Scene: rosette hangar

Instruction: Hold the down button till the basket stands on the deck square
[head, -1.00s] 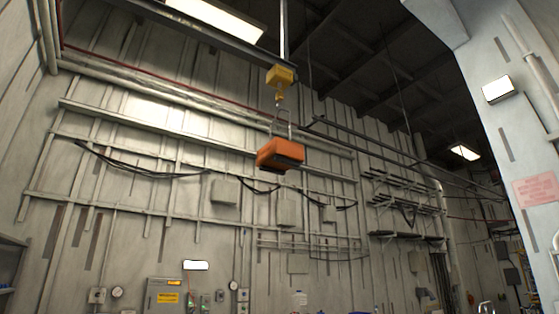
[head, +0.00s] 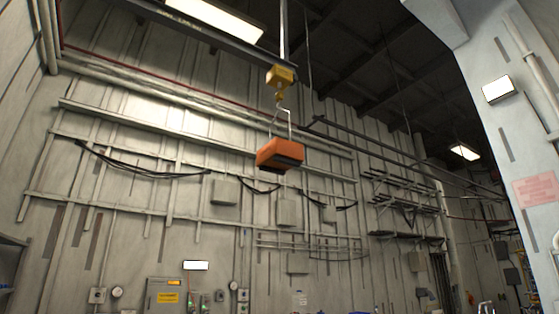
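An orange basket (head: 280,153) hangs in the air by its thin handle, high in front of the back wall. The handle is on the hook under a yellow hoist block (head: 280,76), which hangs from a grey vertical rod or cable. Neither of my grippers shows in the head view. The down button and the deck square are not in view either; the camera looks upward.
A grey cabinet with a yellow label (head: 167,297) stands low on the back wall, with small switch boxes beside it. A dark overhead beam (head: 200,38) runs across the upper left. The air around the basket looks clear.

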